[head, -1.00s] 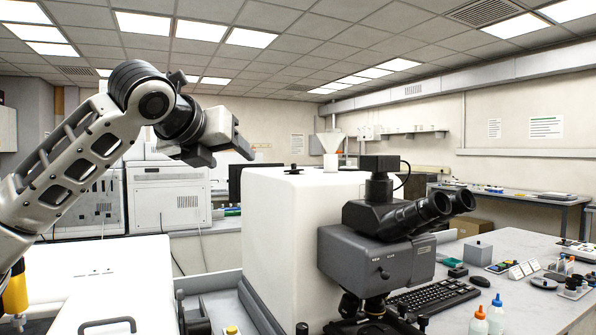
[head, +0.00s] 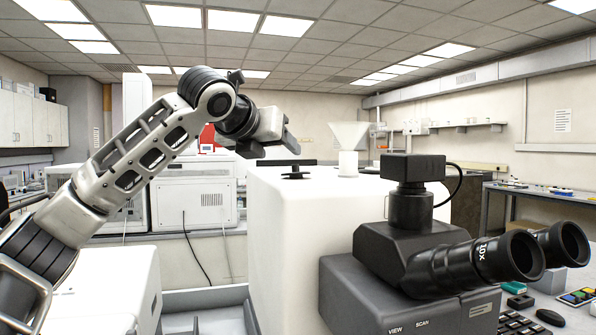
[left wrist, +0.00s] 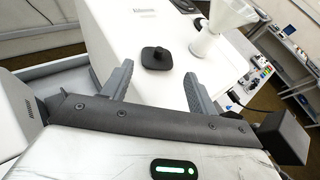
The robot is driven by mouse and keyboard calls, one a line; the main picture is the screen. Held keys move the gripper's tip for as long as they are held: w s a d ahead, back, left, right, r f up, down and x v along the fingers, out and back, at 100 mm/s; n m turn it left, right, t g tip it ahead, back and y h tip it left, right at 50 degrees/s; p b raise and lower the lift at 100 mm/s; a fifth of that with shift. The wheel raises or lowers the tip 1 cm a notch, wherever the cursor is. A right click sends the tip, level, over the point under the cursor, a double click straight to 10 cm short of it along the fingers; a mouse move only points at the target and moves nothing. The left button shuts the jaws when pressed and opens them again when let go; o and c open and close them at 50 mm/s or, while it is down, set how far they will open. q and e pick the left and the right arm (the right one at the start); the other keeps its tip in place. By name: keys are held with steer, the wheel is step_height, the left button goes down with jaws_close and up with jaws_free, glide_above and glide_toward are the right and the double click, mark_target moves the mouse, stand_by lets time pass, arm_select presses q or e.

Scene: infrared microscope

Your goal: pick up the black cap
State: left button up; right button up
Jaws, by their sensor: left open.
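The black cap (head: 295,172) is a flat dark piece with a knob on top. It sits on the top of the large white housing (head: 290,250), near its left part. In the left wrist view the cap (left wrist: 156,57) lies beyond and between my fingers, with a gap. My left gripper (head: 277,146) is open and empty, up and to the left of the cap in the head view. Its two grey fingers also show in the left wrist view (left wrist: 158,76). My right gripper is not in view.
A white funnel (head: 349,146) stands on the housing, right of the cap. A dark microscope with eyepieces (head: 430,240) is in front at the right. White instruments (head: 195,190) stand behind on the left.

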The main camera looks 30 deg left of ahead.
mark_target(293, 166)
arm_select(q)
steer(key=p+x, duration=0.1)
steer(key=x, duration=0.9)
steer(key=shift+w+a+f+p, duration=0.1)
steer(key=shift+f+p, duration=0.1)
steer(key=shift+p, duration=0.1)
jaws_close()
